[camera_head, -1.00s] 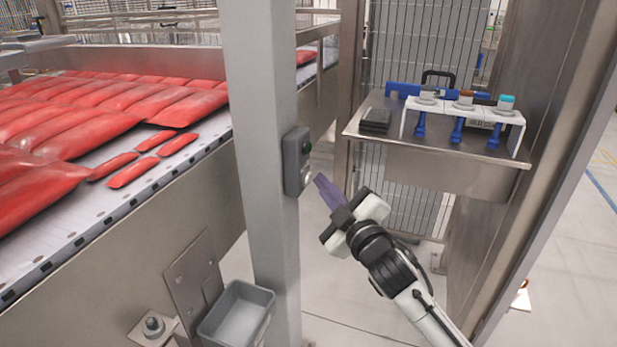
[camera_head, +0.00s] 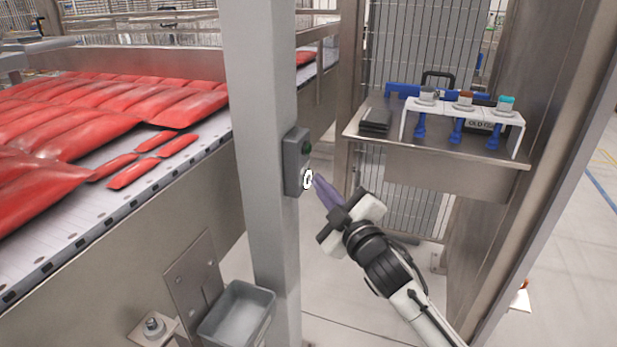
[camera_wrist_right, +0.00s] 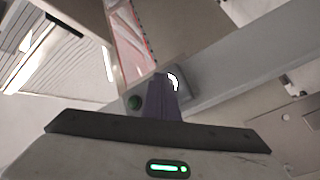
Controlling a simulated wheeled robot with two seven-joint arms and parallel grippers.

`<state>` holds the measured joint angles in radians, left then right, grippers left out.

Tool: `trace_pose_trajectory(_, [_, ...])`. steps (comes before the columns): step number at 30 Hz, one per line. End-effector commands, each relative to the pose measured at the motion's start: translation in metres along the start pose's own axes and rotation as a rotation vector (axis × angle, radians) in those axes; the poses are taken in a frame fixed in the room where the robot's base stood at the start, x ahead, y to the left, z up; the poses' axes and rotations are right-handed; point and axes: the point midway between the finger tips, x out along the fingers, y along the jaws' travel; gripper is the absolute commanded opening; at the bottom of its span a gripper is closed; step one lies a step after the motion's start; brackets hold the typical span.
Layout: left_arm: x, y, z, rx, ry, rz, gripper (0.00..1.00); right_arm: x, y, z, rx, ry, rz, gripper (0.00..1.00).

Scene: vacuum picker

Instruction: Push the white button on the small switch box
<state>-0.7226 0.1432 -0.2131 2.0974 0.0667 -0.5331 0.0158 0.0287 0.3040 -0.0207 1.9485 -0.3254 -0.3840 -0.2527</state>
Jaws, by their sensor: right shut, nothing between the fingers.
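The small grey switch box (camera_head: 294,163) is fixed to the side of the grey post in the head view. It carries a green button (camera_head: 307,147) above and a white button (camera_head: 308,179) below, which shows a bright white ring. My right gripper (camera_head: 316,182) is shut and empty, its purple fingertips at the white button; I cannot tell whether they touch it. In the right wrist view the purple fingers (camera_wrist_right: 160,103) partly cover the box, with the white button (camera_wrist_right: 173,80) just beyond the tips and the green button (camera_wrist_right: 134,103) to the left. My left gripper is not in view.
The grey post (camera_head: 262,120) stands between a conveyor (camera_head: 150,200) with red packs and my right arm. A grey bin (camera_head: 237,315) hangs low by the post. A metal shelf (camera_head: 440,152) with a white rack of blue-stemmed tools (camera_head: 460,112) is at the right.

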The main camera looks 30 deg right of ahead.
Motion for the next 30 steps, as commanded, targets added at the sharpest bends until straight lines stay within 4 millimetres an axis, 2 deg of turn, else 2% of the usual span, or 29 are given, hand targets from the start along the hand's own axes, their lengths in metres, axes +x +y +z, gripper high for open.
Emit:
trace_pose_trajectory(18, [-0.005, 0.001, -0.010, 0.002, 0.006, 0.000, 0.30, -0.003, 0.004, -0.002, 0.001, 0.005, 0.001, 0.00])
trace_pose_trajectory(30, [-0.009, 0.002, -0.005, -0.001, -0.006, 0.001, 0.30, -0.009, 0.008, 0.005, -0.001, 0.000, 0.000, 0.00])
